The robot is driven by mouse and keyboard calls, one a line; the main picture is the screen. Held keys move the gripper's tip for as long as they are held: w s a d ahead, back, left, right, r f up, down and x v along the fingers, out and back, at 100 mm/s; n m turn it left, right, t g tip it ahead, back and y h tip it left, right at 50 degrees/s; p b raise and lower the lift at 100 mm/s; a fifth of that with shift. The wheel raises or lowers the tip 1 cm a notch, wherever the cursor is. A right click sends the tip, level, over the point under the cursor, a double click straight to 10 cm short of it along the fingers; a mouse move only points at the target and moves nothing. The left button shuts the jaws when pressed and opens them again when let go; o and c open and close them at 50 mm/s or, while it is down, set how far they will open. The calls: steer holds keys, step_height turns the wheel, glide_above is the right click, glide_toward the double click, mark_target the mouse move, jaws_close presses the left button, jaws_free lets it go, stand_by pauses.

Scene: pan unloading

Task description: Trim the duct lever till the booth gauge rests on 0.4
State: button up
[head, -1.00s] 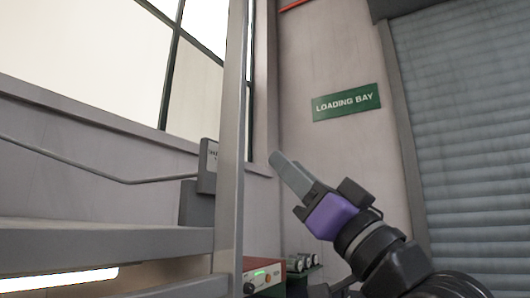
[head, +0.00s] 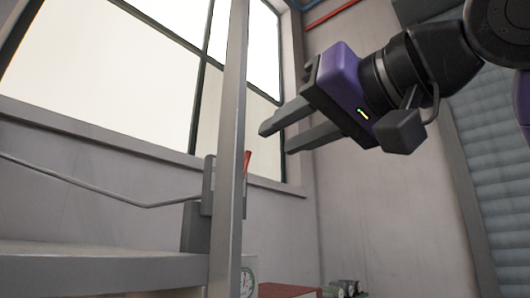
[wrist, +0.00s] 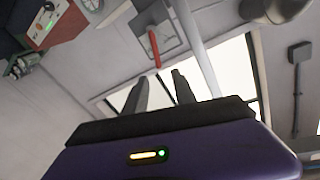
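The duct lever has a red handle (head: 247,163) that sticks up beside a grey box on the wall, partly behind the upright post. In the wrist view the red handle (wrist: 154,48) lies just beyond my fingertips, on a light grey plate. The booth gauge (head: 246,283) is a white dial low behind the post, partly hidden. It also shows at the top edge of the wrist view (wrist: 91,4), cut off. Its reading is too small to tell. My gripper (head: 276,138) is open and empty, above and right of the handle, apart from it.
A grey upright post (head: 229,150) stands in front of the wall by the lever. A grey shelf or beam (head: 100,268) runs along the lower left. A red-topped box (head: 287,290) sits low near the gauge. Open air lies right of the post.

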mark_target(249, 155)
steer(key=shift+p+x, duration=1.2)
steer(key=shift+x, duration=2.7)
steer(key=shift+w+d+f, duration=0.1)
steer(key=shift+f, duration=0.05)
steer(key=shift+c, duration=0.4)
jaws_close()
